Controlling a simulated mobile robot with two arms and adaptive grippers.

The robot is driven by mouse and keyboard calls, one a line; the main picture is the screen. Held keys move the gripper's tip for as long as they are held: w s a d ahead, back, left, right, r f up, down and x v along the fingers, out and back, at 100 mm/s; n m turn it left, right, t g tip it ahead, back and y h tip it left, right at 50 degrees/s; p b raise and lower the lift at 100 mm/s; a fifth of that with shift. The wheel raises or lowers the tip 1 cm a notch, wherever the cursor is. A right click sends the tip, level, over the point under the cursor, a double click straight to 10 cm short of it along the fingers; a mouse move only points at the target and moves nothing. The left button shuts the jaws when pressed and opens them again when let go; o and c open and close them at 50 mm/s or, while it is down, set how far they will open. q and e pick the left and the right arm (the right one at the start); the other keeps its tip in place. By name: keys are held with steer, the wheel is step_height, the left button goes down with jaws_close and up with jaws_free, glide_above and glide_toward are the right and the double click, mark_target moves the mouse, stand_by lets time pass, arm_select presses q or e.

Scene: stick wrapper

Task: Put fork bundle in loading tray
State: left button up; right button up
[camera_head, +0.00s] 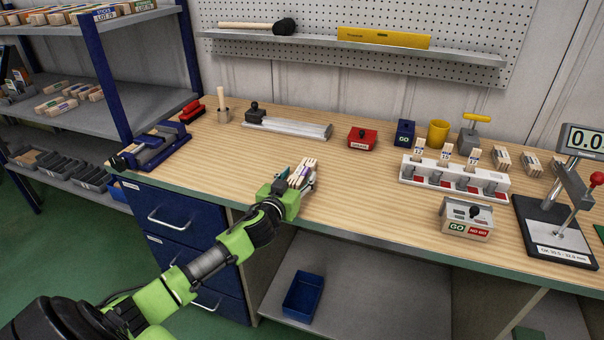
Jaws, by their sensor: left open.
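My left gripper (293,187) is open at the front part of the wooden worktop. A pale bundle of wooden sticks (303,171) with a purple mark is at its fingers, partly hidden by them; whether the fingers touch it I cannot tell. No label on the bundle is readable from here. A long, low silver tray-like fixture (297,129) with a black-knobbed block at its left end lies behind the gripper; I cannot tell for certain that it is the loading tray. My right gripper is not in view.
A white rack (454,178) with several labelled bundles stands at the right, behind a GO/NO-GO box (466,217). A gauge stand (553,230) is at the far right. A red block (362,138) lies behind centre. The worktop's middle front is clear.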

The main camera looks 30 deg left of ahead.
arm_select(q)
steer(key=shift+w, duration=0.2)
steer(key=c, duration=1.2)
steer(key=shift+c, duration=0.6)
steer(key=shift+r, duration=0.1)
